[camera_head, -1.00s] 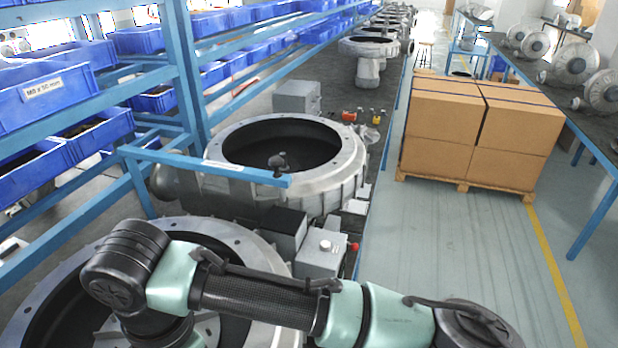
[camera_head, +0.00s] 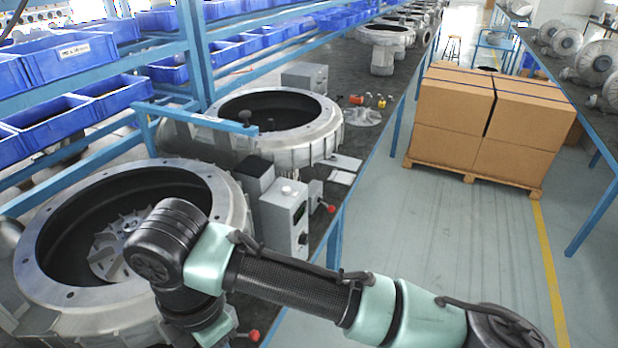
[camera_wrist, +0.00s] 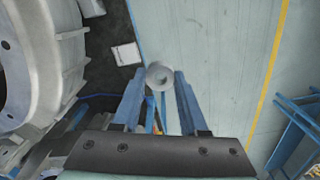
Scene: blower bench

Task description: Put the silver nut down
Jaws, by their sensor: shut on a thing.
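In the head view my arm crosses the lower foreground, and I cannot make out the nut or the gripper there.
A large blower housing (camera_head: 222,207) with an impeller inside stands at the near left. Another housing (camera_head: 328,128) stands behind it. Grey control boxes (camera_head: 275,222) sit beside them on the dark bench. Stacked cartons (camera_head: 450,105) stand on a pallet at the right, with clear floor around.

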